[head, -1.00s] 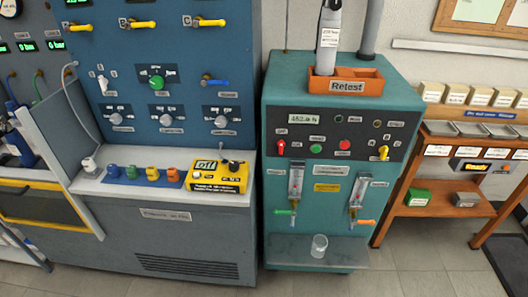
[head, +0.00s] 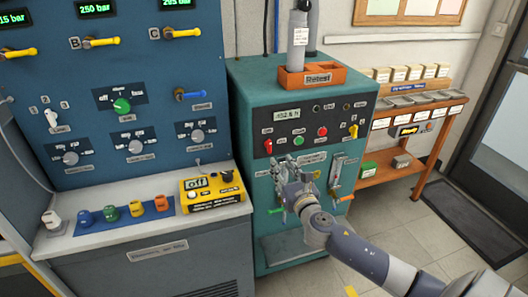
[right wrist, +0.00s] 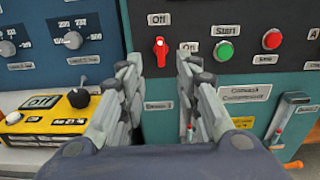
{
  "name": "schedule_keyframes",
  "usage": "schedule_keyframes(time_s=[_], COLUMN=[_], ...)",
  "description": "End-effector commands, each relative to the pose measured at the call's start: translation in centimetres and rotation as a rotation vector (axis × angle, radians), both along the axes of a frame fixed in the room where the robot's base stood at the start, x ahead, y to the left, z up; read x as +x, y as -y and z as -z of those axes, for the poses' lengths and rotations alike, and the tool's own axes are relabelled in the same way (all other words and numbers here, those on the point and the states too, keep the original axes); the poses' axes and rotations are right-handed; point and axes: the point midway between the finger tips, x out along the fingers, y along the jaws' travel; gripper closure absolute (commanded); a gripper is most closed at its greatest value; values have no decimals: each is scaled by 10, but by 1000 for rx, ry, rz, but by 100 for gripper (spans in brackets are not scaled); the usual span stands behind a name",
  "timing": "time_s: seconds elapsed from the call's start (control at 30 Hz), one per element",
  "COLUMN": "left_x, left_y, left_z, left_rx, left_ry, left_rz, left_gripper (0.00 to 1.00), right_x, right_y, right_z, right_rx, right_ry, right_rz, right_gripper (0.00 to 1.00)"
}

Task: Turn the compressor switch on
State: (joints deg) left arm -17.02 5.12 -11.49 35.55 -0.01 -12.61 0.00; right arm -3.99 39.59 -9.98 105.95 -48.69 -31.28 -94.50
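The compressor switch is a red rotary knob (head: 268,146) on the dark panel of the teal cabinet (head: 250,105). In the right wrist view the red knob (right wrist: 161,50) stands upright, with an "Off" label above it and an "On" label to its right. My right gripper (head: 289,164) is in front of the cabinet, just below and to the right of the knob. In the right wrist view its two fingers (right wrist: 160,72) are apart with nothing between them, and the knob shows just beyond the fingertips. My left gripper is in no view.
Green (right wrist: 225,52) and red (right wrist: 271,39) buttons sit right of the switch. A yellow meter (head: 211,186) lies on the bench at left. A flow tube (head: 336,172) is right of my gripper. An orange tray (head: 312,76) tops the cabinet.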

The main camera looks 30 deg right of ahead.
Motion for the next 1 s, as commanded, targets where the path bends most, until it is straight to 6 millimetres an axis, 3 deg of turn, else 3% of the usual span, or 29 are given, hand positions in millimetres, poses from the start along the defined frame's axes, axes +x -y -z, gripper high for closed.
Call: schedule_keyframes(time_s=[0.2, 0.53, 0.73, 1.0], left_x=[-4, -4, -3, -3], left_y=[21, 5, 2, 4], left_z=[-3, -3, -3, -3], left_rx=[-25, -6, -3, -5], left_ry=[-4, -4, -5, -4], left_rz=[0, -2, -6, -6], left_gripper=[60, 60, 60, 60], right_x=[32, 80, 94, 97], right_y=[8, 19, 22, 23], right_z=[-1, 0, 1, 1], right_rx=[7, 9, 8, 8], right_ry=[2, 1, -1, -1], right_rz=[2, 1, 0, -1], right_gripper=[69, 69, 69, 69])
